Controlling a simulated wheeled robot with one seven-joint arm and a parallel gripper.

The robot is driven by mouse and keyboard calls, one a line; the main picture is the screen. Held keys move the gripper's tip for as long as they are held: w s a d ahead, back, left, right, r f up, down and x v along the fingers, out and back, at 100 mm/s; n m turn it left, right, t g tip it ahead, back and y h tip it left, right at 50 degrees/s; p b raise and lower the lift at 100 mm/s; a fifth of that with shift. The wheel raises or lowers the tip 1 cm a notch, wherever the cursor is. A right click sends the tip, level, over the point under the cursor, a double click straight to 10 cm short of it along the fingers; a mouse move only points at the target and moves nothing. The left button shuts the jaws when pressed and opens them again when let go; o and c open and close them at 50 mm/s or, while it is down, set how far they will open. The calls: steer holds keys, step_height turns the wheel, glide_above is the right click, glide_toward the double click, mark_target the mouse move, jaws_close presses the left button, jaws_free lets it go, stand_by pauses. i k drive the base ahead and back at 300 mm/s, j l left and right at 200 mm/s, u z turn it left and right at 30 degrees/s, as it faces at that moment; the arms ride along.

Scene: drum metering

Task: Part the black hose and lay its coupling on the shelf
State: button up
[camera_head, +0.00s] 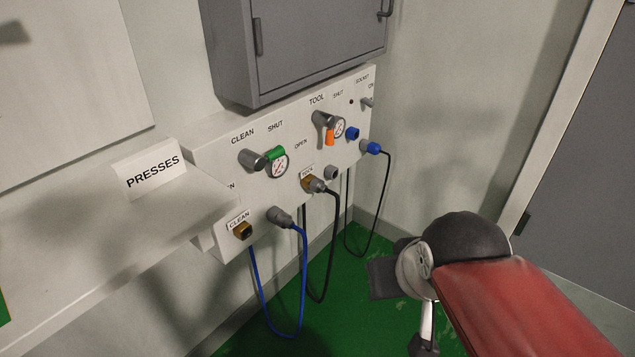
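The black hose (333,235) hangs in a loop under the wall panel. Its grey coupling (317,185) sits on the brass outlet (307,182) under a small TOOL label. The TOOL valve (325,120) above has an orange handle (329,137) pointing down. A white shelf (70,225) with a PRESSES sign (153,172) juts out at the left. The dark end of my arm, with my gripper (386,278), is at lower right, over the floor and apart from the panel and hose. Its fingers cannot be made out clearly.
A blue hose (304,270) hangs from a grey coupling (280,216) beside the bare brass CLEAN outlet (242,231). A thin black cable (386,200) runs from a blue plug (371,147). A grey cabinet (310,45) overhangs the panel. Green floor (340,320) lies open below.

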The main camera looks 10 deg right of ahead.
mark_target(316, 185)
steer(key=i+j+u, duration=0.2)
steer(key=u, duration=0.15)
steer(key=i+j+u, duration=0.35)
steer(key=k+j, duration=0.05)
steer(key=k, duration=0.05)
